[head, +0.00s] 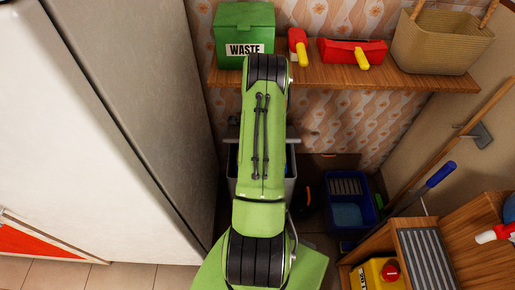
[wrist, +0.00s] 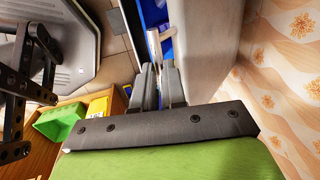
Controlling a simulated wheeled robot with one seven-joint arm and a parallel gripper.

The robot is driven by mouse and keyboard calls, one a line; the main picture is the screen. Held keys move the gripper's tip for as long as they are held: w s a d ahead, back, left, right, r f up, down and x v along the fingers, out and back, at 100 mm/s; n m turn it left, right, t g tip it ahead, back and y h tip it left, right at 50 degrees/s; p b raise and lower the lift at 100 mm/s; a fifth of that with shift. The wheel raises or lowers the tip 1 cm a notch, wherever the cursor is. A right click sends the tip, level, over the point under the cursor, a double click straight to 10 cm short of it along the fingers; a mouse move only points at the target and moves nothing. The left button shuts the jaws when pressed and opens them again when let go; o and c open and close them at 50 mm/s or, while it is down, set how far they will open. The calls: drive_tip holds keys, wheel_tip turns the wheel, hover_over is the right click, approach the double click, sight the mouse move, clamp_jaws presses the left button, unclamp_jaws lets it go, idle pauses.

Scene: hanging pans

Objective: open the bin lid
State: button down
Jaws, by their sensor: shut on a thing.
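The bin (head: 290,182) is a grey container standing on the floor below the shelf in the head view, mostly hidden behind my arm. A strip of blue shows at its left side. In the wrist view, a broad pale panel (wrist: 212,45), which looks like the bin lid, stands beside my gripper on the wall side, with blue (wrist: 155,12) beyond the fingers. My gripper (wrist: 161,72) has its grey fingers close together at a pale bar-like part by this panel. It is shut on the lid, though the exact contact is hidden. The head view hides my gripper behind the arm.
A wooden shelf (head: 312,77) above carries a green WASTE box (head: 243,25), red-and-yellow tools and a basket (head: 440,40). A tall pale cabinet (head: 110,110) closes off the left. A blue crate (head: 347,190) and leaning long handles stand right of the bin.

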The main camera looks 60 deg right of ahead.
drive_tip(key=shift+w+d+r, duration=0.15)
drive_tip(key=shift+d+r, duration=0.1)
drive_tip(key=shift+d, duration=0.05)
drive_tip(key=c, duration=1.2)
unclamp_jaws()
drive_tip(key=shift+o, duration=0.2)
drive_tip(key=shift+r, duration=0.1)
drive_tip(key=s+a+r+p, duration=0.1)
drive_tip(key=a+r+p, duration=0.1)
drive_tip(key=r, duration=1.3)
drive_tip(key=shift+s+a, duration=0.3)
drive_tip(key=shift+a, duration=0.25)
